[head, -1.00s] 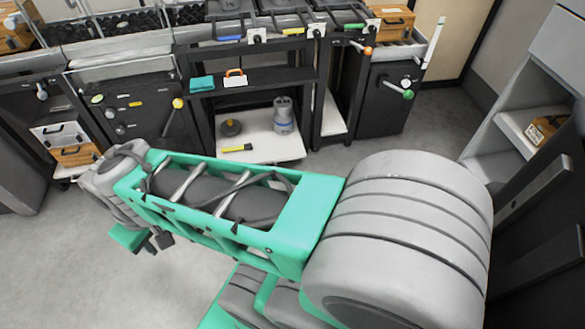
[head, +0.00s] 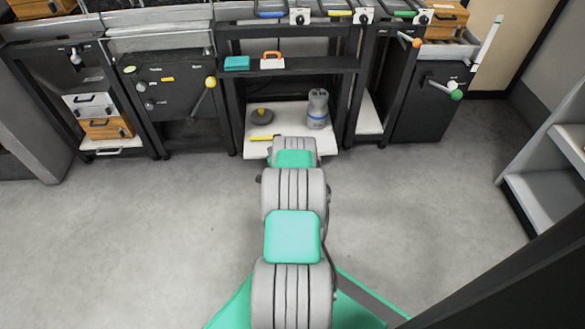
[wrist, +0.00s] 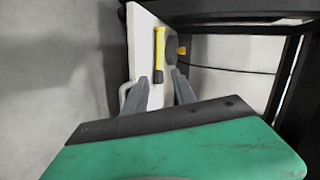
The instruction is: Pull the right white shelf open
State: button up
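A wide white shelf (head: 284,112) sits low in the middle black frame, its front edge out past the frame. In the wrist view the white shelf (wrist: 142,40) has a pale handle (wrist: 124,93) along its front edge. My gripper (wrist: 160,77) is open, its two grey fingers pointing toward the shelf and apart. The handle shows just left of the left finger; whether they touch I cannot tell. In the head view my arm hides the gripper and the handle. A narrower white shelf (head: 369,120) is in the frame to the right, and a small white one (head: 113,145) is at left.
On the wide shelf are a yellow-and-black tool (head: 262,137), a dark round weight (head: 262,116) and a grey canister (head: 318,110). Cabinets with knobs and levers (head: 203,97) flank it. The grey floor (head: 420,200) is clear in front. Grey shelving (head: 545,195) stands at right.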

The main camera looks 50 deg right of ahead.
jog(key=s+d+f+m+g+h, duration=0.1)
jog(key=s+d+f+m+h, duration=0.2)
jog(key=s+f, duration=0.5)
jog(key=shift+m, duration=0.7)
jog(key=b+x, duration=0.1)
jog(key=x, duration=0.1)
jog(key=b+x, duration=0.3)
jog(key=x, duration=0.1)
jog(key=shift+s+d+r+b, duration=0.1)
jog(key=shift+d+r+b, duration=0.2)
jog(key=shift+b, duration=0.1)
grip_shut()
